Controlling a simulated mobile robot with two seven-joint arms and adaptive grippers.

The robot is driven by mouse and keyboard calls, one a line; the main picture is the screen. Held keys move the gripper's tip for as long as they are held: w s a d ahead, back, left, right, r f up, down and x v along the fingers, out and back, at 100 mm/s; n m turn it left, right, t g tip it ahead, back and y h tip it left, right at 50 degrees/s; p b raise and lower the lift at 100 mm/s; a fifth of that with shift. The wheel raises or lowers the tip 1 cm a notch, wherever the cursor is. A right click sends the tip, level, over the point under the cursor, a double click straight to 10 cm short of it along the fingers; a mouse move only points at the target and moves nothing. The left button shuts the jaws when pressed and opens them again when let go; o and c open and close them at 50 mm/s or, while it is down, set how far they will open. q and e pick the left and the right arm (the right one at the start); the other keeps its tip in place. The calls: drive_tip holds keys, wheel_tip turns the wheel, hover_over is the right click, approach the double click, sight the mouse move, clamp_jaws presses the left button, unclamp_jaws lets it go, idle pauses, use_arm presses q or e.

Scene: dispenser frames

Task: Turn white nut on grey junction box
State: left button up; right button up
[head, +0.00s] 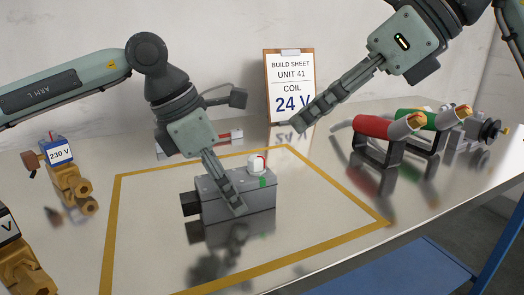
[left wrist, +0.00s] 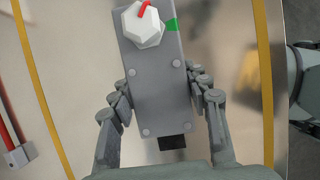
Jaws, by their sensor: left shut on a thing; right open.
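The grey junction box (head: 255,202) lies inside a yellow taped square on the shiny table. The white nut (head: 256,165) sits on top near one end, with a red mark on it. In the left wrist view the nut (left wrist: 142,30) has its red mark towards the top of the picture, while a green mark (left wrist: 172,25) on the box is to the right, out of line with it. My left gripper (left wrist: 158,100) is shut on the box's body, one finger on each long side. My right gripper (head: 297,122) is open and empty, above and behind the nut.
A build sheet board (head: 290,80) reading "COIL 24 V" stands at the back. Red (head: 380,127) and green cylinders on black stands are at the right. A brass valve with a blue 230 V box (head: 60,150) is at the left. The taped square's front is clear.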

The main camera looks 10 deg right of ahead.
sight(256, 156)
drive_tip(key=x, duration=1.1)
drive_tip(key=shift+w+a+f, duration=0.15)
drive_tip(key=shift+a+f, duration=0.05)
drive_tip(key=shift+a, duration=0.05)
drive_tip(key=shift+c, duration=0.5)
clamp_jaws()
